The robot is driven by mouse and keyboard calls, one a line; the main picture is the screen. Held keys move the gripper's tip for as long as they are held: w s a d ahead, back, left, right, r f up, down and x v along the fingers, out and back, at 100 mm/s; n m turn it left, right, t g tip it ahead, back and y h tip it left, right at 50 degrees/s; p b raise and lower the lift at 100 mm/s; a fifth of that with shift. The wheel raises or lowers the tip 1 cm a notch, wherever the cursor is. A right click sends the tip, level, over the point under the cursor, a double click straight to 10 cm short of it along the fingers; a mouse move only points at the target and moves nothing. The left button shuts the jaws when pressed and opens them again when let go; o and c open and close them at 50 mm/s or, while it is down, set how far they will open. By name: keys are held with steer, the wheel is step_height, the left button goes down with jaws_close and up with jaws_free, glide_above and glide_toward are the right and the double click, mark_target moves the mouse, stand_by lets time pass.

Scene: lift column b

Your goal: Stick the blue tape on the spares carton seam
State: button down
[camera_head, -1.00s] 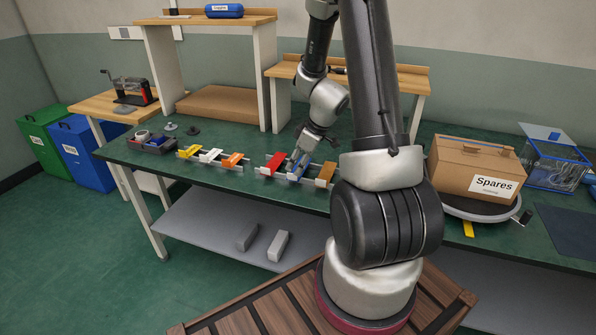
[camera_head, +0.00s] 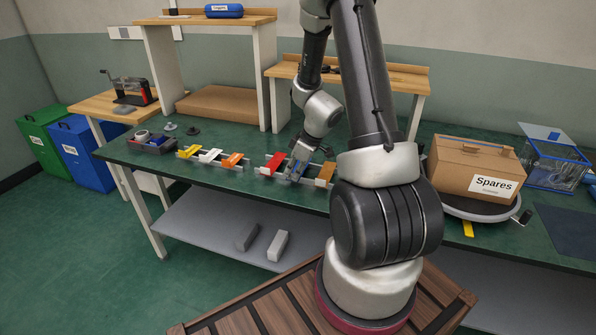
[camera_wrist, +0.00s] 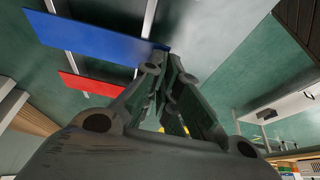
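The blue tape (camera_wrist: 95,38) is a flat strip on a rail holder, right of a red strip (camera_wrist: 88,85) in the head view. In the head view only part of the blue tape (camera_head: 293,176) shows beneath my gripper (camera_head: 297,166). In the wrist view my gripper (camera_wrist: 167,58) has its fingertips close together at the right end of the blue strip, seemingly pinching that end. The strip still lies along the holder. The spares carton (camera_head: 452,169) is a closed brown box with a "Spares" label, on a round turntable (camera_head: 462,212) at right. Its seam is hard to make out.
An orange-brown strip (camera_head: 326,173) sits right of the blue one. My arm hides the bench middle.

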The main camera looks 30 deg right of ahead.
steer(key=shift+r, duration=4)
